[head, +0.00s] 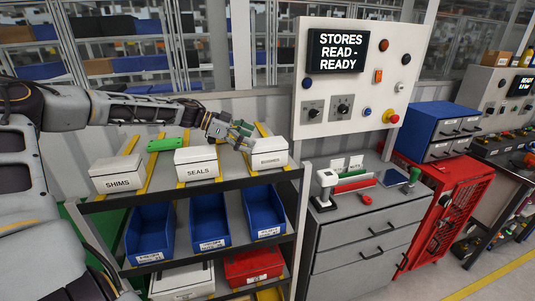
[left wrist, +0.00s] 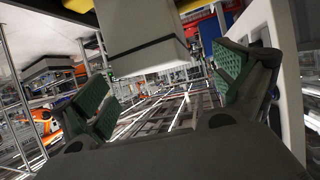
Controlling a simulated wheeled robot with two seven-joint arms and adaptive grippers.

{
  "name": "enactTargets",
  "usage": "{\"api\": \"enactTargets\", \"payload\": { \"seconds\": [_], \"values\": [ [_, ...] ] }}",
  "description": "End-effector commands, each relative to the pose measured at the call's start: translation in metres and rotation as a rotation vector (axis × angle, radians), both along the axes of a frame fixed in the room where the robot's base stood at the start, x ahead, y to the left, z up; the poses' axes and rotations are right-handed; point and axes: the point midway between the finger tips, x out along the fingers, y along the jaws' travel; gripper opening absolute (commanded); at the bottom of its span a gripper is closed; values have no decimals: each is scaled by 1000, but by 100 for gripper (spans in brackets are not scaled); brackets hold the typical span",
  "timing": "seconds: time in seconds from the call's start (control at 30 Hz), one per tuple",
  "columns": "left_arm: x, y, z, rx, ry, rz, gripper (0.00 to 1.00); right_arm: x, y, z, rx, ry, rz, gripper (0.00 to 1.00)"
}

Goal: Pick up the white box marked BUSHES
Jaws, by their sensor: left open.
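The white box marked BUSHES (head: 270,153) sits at the right end of the top shelf, its label facing the front. My left gripper (head: 241,133) is open at the upper left of this box, with its green-padded fingers close to it. In the left wrist view a white box with a grey band (left wrist: 145,40) shows ahead, between the spread fingers of my left gripper (left wrist: 160,80). No label can be read there, and no contact shows. My right gripper is not in view.
The white SEALS box (head: 197,163) and SHIMS box (head: 117,174) stand left on the same shelf (head: 232,178), with a green item (head: 166,144) behind. Blue bins (head: 208,226) fill the level below. A control panel (head: 352,80) rises right of the shelf.

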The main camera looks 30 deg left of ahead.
Motion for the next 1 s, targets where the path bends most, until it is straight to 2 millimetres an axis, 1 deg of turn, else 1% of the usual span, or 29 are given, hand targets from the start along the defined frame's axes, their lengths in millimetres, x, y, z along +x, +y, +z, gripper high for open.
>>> {"api": "enactTargets", "payload": {
  "seconds": [0.47,1.0],
  "values": [
    [2,-3,-1,0,0,-1,98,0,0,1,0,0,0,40],
    [17,-22,-12,0,1,0,98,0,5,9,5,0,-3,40]
  ]
}}
